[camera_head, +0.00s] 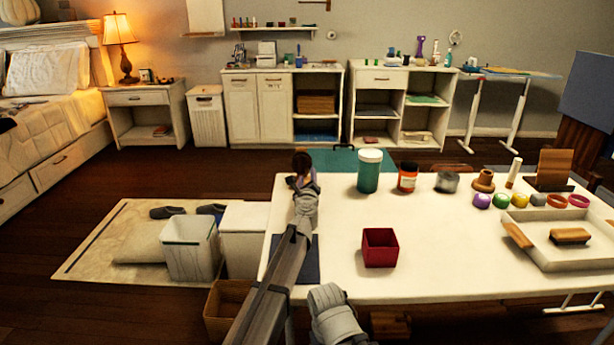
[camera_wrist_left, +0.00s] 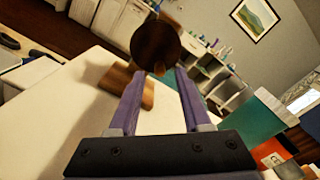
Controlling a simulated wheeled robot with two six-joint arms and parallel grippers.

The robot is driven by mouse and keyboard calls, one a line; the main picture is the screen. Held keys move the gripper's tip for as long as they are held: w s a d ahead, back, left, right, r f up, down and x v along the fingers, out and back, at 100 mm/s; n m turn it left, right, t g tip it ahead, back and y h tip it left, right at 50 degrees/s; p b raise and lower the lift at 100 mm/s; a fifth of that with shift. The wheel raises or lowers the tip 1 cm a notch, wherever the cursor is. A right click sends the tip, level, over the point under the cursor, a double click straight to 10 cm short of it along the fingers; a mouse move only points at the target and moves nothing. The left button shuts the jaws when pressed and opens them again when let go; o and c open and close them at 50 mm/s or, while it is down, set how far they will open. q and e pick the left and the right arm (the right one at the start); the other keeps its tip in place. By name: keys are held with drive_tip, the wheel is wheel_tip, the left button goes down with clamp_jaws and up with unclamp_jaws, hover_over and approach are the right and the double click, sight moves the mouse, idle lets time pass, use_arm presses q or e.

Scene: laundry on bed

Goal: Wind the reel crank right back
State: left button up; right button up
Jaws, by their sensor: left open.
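The reel (camera_head: 302,161) stands near the far left end of the white table, and my left arm partly hides it in the head view. In the left wrist view the reel (camera_wrist_left: 155,42) shows as a dark brown round disc above a wooden base (camera_wrist_left: 128,84). A small light brown knob, perhaps the crank's handle (camera_wrist_left: 157,69), shows at the disc's lower edge. My left gripper (camera_wrist_left: 158,74) is open, its purple fingers pointing at the reel with the knob seemingly between the tips. I cannot tell whether they touch. The right gripper is not in view.
The white table (camera_head: 335,262) also holds a teal jar (camera_head: 369,172), an orange jar (camera_head: 407,178) and a red box (camera_head: 380,248). A tray (camera_head: 560,255) with wooden pieces lies at the right. The table's middle is mostly clear.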

use_arm(q)
drive_tip(key=shift+w, duration=0.95)
clamp_jaws()
